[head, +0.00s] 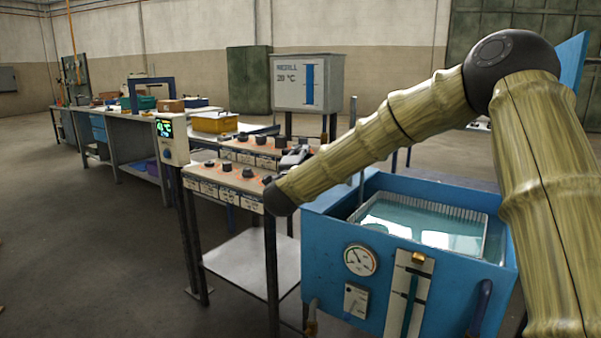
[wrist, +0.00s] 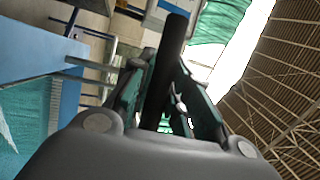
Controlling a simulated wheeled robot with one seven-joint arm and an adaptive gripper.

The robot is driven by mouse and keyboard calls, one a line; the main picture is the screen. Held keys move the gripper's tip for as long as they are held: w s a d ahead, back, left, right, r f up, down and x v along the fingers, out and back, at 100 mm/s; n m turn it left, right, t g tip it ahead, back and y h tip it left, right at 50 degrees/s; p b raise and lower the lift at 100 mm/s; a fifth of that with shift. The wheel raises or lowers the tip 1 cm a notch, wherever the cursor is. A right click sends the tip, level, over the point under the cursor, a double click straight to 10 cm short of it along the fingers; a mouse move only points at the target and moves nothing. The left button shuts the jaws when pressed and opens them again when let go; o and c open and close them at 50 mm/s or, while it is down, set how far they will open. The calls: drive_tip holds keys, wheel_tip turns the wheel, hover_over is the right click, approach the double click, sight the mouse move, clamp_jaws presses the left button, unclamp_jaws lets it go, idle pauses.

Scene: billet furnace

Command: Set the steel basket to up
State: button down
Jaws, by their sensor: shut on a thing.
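The steel basket (head: 480,218) is a shallow wire-sided basket sitting low inside the blue tank (head: 315,222), in greenish liquid. Its side also shows at the left of the wrist view (wrist: 54,105). My gripper (head: 297,157) is beyond the tank's left back corner, partly hidden by my forearm in the head view. In the wrist view my gripper (wrist: 165,95) is shut on a black bar-like handle (wrist: 176,38), which stands up between the fingers. What the handle joins to is hidden.
A control console (head: 225,182) with several black knobs stands left of the tank. A post with a digital display (head: 172,140) stands at its left corner. A grey level-gauge box (head: 308,82) is behind. My arm passes over the tank. Open floor lies at the left.

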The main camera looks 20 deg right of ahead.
wheel_tip(320, 180, up, 9)
drive_tip(key=p, duration=0.2)
drive_tip(key=shift+p, duration=0.3)
drive_tip(key=shift+r, duration=0.15)
drive_tip(key=c, duration=1.3)
unclamp_jaws()
drive_tip(key=shift+f, duration=0.2)
drive_tip(key=shift+s, duration=0.1)
drive_tip(key=v, duration=1.2)
drive_tip(key=shift+f, duration=0.1)
